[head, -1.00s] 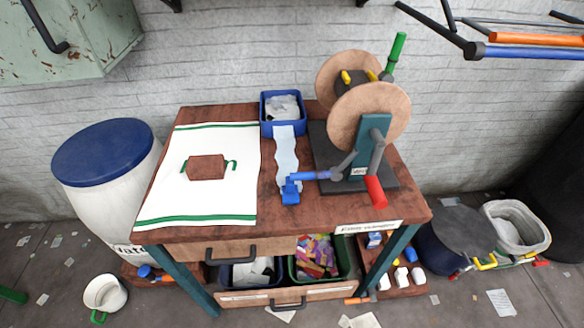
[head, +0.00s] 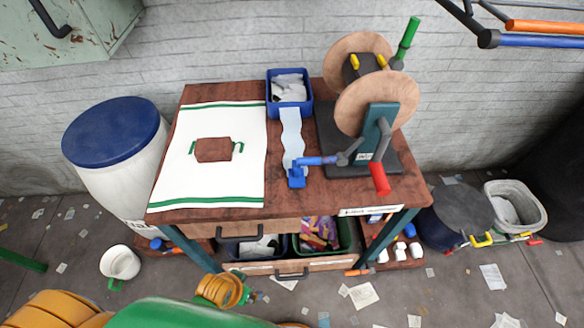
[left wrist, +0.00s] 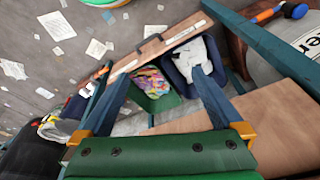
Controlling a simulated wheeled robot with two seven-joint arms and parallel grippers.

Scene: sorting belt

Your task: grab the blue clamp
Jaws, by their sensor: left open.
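The blue clamp (head: 297,177) lies near the front middle of the brown table, at the lower end of a pale blue strip. Its blue handle reaches right to the grey bracket of the wheeled machine (head: 375,113). My left arm (head: 200,312) enters at the bottom left of the head view, low and in front of the table; its fingers are not seen there. In the left wrist view my left gripper (left wrist: 158,85) is open, its two teal fingers apart with nothing between them. The clamp is not seen in the left wrist view. My right gripper is in no view.
A blue bin (head: 289,110) of paper stands at the back. Below are a green bin (left wrist: 155,104) of coloured scraps and a blue bin (left wrist: 184,72). A blue-lidded barrel (head: 115,130) stands left.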

